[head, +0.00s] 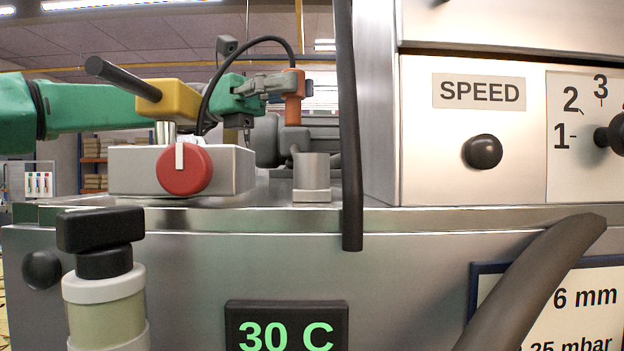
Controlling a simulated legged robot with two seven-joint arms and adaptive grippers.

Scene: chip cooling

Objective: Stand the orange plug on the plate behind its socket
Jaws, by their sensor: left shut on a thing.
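The orange plug (293,97) is upright in the head view, with a black cable (240,45) arching from its top to the left. My left gripper (284,84) is shut on the plug's upper part, coming in from the left. The socket (312,168), a short grey metal cup on a small block, stands on the steel plate (270,196) at the machine's top. The plug shows above the socket and slightly left of it, with a gap between. My right gripper is out of view.
A steel box with a red knob (184,170) and a yellow block with a black lever (163,98) stand left of the socket. A black hose (350,120) hangs just right of it. The cabinet wall (381,100) closes off the right.

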